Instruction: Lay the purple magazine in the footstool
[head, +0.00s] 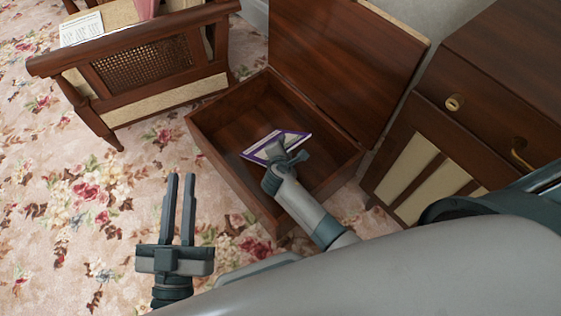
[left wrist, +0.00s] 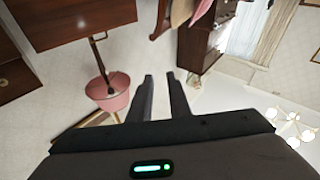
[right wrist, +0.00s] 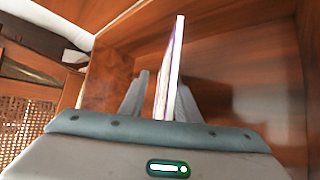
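The purple magazine (head: 276,146) has a purple-edged, pale cover and is inside the open wooden footstool (head: 228,172), low in its box and slightly tilted. In the right wrist view the magazine (right wrist: 170,70) shows edge-on. My right gripper (head: 287,158) reaches down into the box at the magazine's near edge. In its wrist view the fingers stand on both sides of the magazine, with a gap seen on the left side. Whether the magazine touches the footstool's floor is unclear. My left gripper (head: 179,176) is empty above the carpet, its fingers apart.
The footstool's raised lid (head: 340,50) stands at the back. A wooden cabinet (head: 480,120) with brass handles stands close on the right. An armchair (head: 150,70) with cane sides is at the upper left. The floral carpet (head: 70,200) is clear on the left.

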